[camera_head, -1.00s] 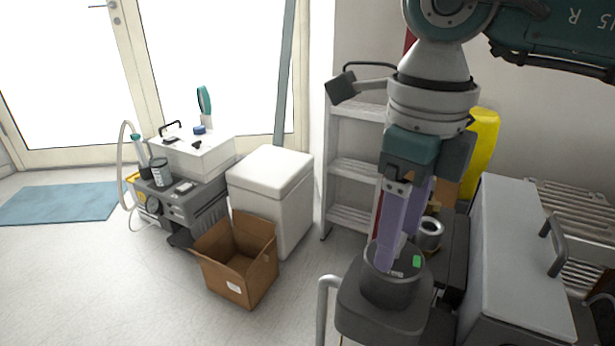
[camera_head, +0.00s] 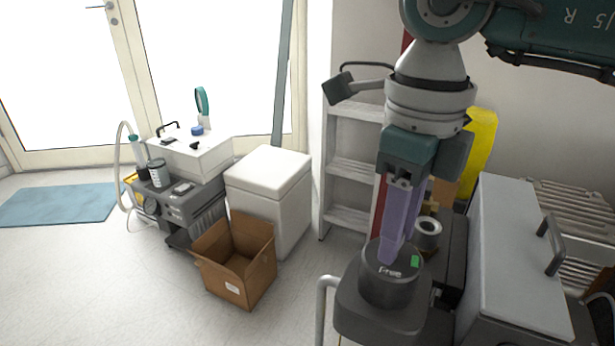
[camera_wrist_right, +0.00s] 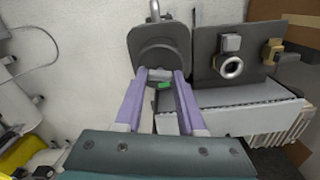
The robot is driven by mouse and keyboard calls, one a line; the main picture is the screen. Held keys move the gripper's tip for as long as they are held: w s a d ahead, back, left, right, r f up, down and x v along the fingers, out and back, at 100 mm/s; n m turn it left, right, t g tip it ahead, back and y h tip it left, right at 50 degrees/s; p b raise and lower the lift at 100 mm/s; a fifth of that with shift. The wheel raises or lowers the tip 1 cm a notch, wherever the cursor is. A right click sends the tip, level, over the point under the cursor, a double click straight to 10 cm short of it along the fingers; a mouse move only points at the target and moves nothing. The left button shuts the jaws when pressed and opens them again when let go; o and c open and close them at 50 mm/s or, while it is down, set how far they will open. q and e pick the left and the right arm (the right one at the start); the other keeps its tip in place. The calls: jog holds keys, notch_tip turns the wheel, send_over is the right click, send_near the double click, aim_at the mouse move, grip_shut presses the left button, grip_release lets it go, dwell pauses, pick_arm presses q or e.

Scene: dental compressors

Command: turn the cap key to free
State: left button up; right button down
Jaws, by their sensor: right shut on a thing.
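The dark round cap housing (camera_head: 388,293) stands on a dark grey unit at the lower middle right of the head view. Its top bears the white word "Free" (camera_head: 390,272) and a green mark (camera_head: 415,262). My right gripper (camera_head: 391,254) points down onto the cap top, its purple fingers close together. In the right wrist view my right gripper (camera_wrist_right: 164,75) has its fingertips on either side of the cap key, which they mostly hide. The green mark also shows there (camera_wrist_right: 165,86). My left gripper is not in view.
A light grey cabinet with a handle (camera_head: 515,260) stands close on the right. A metal ring fitting (camera_head: 427,232) is just beside my fingers. A grey shelf ladder (camera_head: 350,170) is behind.

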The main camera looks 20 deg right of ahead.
jog(key=shift+f+n+b, duration=0.15)
jog(key=shift+n+b, duration=0.3)
jog(key=shift+n, duration=0.35)
jog(key=shift+n+b, duration=0.4)
jog(key=shift+n, duration=0.8)
jog(key=shift+c, duration=2.4)
grip_release()
notch_tip(320, 180, up, 10)
jog(key=p, duration=0.1)
jog(key=shift+p, duration=0.35)
